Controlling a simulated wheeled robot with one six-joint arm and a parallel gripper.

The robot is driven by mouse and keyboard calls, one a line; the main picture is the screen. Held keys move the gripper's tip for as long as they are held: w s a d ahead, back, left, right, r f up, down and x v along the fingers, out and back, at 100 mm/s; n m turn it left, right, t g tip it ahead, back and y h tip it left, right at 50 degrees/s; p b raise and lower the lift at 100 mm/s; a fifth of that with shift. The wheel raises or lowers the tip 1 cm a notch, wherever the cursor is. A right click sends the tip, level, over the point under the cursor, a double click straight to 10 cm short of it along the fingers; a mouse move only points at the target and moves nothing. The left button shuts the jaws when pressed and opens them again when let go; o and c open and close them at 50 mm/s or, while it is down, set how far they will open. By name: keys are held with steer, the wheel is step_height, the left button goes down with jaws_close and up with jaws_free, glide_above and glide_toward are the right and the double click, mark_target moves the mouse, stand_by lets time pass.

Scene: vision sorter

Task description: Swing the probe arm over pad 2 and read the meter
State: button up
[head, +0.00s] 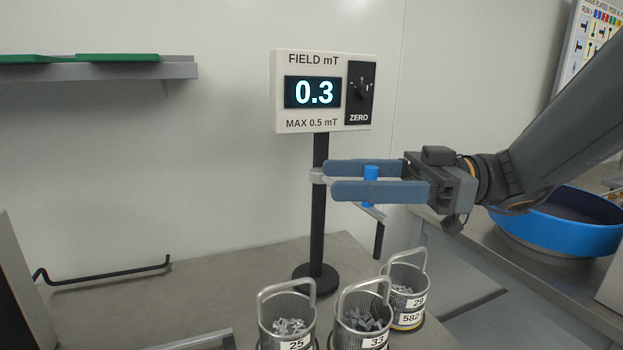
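The meter (323,62) is a white box on a black post (319,225). Its screen (312,92) reads 0.3, with "MAX 0.5 mT" below. The grey probe arm (372,212) juts right from the post, partly hidden by my fingers, and a dark probe (379,240) hangs from its end, seen above the right rear basket. A blue upright handle (371,173) on the arm stands between the two fingers of my gripper (332,179). Whether the fingers press on it cannot be told. Pad numbers are not readable; baskets cover the pads.
Three wire baskets of small grey parts stand at the front: left (287,315), middle (362,312) and right rear (404,283). A blue bowl (560,228) is at right. A black bent rod (105,275) lies left. The bench (190,295) is clear between.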

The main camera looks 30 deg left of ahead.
steer(key=o, duration=0.5)
steer(key=shift+s+d+r, duration=0.1)
steer(key=shift+d+r, duration=0.1)
steer(key=shift+d, duration=0.7)
steer(key=shift+a+f, duration=0.15)
steer(key=shift+a, duration=0.45)
steer(key=shift+a+f, duration=0.15)
steer(key=shift+a, duration=0.4)
steer(key=c, duration=0.6)
steer(key=shift+a+f, duration=0.1)
steer(key=shift+a, duration=0.15)
steer(key=shift+c, duration=0.2)
steer(key=shift+o, duration=0.2)
steer(key=b+v, duration=0.1)
steer(key=v, duration=0.6)
steer(key=shift+w+d, duration=0.3)
steer(key=shift+w, duration=0.05)
steer(key=shift+c, duration=0.2)
